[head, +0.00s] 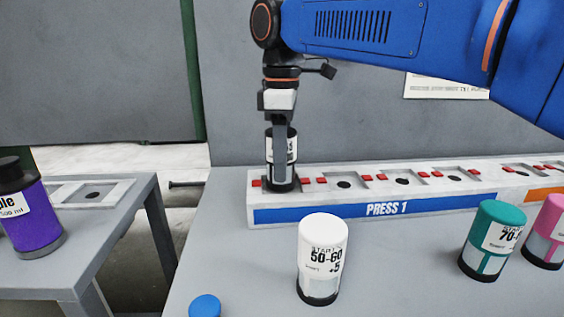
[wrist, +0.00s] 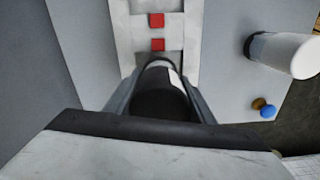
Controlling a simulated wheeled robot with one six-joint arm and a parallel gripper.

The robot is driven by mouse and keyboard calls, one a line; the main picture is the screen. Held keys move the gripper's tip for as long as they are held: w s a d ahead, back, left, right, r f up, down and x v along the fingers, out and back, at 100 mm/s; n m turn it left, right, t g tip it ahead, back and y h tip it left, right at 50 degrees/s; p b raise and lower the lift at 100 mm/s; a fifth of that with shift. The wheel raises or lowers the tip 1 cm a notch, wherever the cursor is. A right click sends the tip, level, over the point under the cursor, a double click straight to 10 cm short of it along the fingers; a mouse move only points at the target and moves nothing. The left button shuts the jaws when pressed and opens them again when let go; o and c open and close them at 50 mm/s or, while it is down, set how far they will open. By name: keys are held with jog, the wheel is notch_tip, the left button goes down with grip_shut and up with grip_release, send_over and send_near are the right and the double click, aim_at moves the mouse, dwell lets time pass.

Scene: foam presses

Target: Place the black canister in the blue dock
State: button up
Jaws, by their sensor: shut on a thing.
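My gripper (head: 280,176) points down and is shut on the black canister (head: 292,148), which has a white label. The canister is upright at the leftmost place of the light grey dock with the blue PRESS 1 strip (head: 330,212). Its base looks level with the dock top; the head view does not show clearly whether it is fully seated. In the wrist view the black canister (wrist: 160,98) sits between my fingers, with the dock (wrist: 183,20) and its red blocks beyond.
A white canister (head: 322,255) stands in front of the dock. Teal (head: 491,240) and pink (head: 548,232) canisters stand to the right. A blue-topped object (head: 205,306) is at the front edge. A purple canister (head: 28,215) stands on the left table. Other dock places to the right are empty.

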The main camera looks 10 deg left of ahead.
jog(key=shift+f, duration=0.35)
jog(key=o, duration=1.2)
jog(key=shift+f, duration=0.15)
notch_tip(320, 180, up, 12)
jog(key=shift+s, duration=0.15)
